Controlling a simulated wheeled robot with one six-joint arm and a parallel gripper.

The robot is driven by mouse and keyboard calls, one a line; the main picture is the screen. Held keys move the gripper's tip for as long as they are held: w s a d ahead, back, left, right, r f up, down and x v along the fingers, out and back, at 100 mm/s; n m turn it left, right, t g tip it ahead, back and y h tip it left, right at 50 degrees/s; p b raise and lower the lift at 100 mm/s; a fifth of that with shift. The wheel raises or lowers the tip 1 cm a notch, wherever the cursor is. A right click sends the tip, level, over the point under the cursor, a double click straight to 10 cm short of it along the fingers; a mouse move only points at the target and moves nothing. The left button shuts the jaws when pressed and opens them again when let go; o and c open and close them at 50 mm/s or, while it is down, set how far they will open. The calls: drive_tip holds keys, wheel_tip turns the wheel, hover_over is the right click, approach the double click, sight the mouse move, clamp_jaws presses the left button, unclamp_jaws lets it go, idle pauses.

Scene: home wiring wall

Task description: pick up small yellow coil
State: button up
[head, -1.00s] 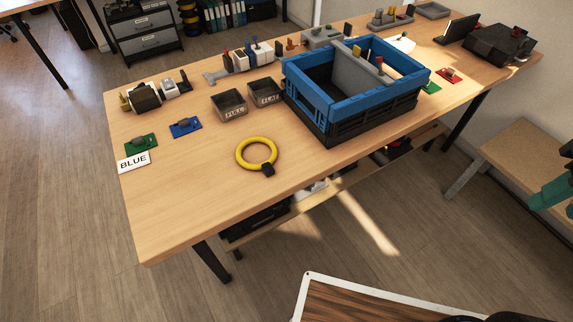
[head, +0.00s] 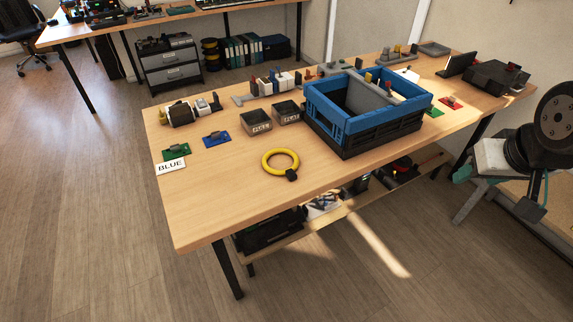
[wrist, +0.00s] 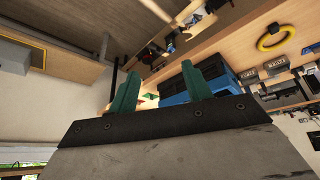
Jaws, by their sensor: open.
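The small yellow coil (head: 281,161) is a ring with a black clip on its lower edge. It lies flat near the front edge of the wooden table (head: 215,215). It also shows at the upper right of the wrist view (wrist: 276,38). My gripper (wrist: 158,82) shows in the wrist view with two green fingers spread apart and nothing between them. In the head view my arm is at the right, off the table and well away from the coil; a green finger shows only in part.
A blue and black crate (head: 365,130) stands right of the coil. Two small grey bins (head: 256,122) are behind it. A blue board (head: 216,139), a green board (head: 176,151) and a "BLUE" card (head: 171,166) lie to the left. The table's front left is clear.

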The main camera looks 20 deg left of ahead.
drive_tip(key=w+a+f+n+t+y, duration=0.1)
drive_tip(key=w+a+f+n, duration=0.1)
drive_tip(key=w+a+f, duration=0.5)
drive_tip(key=n+t+y, duration=0.2)
drive_tip(key=n+y, duration=0.3)
drive_tip(key=y, duration=0.3)
approach(294, 177)
drive_tip(key=w, duration=0.1)
drive_tip(key=shift+t, duration=0.3)
drive_tip(key=x, duration=0.5)
drive_tip(key=s+x, duration=0.1)
drive_tip(key=x, duration=0.2)
drive_tip(key=shift+a+f, duration=0.3)
drive_tip(key=shift+f, duration=0.05)
clamp_jaws()
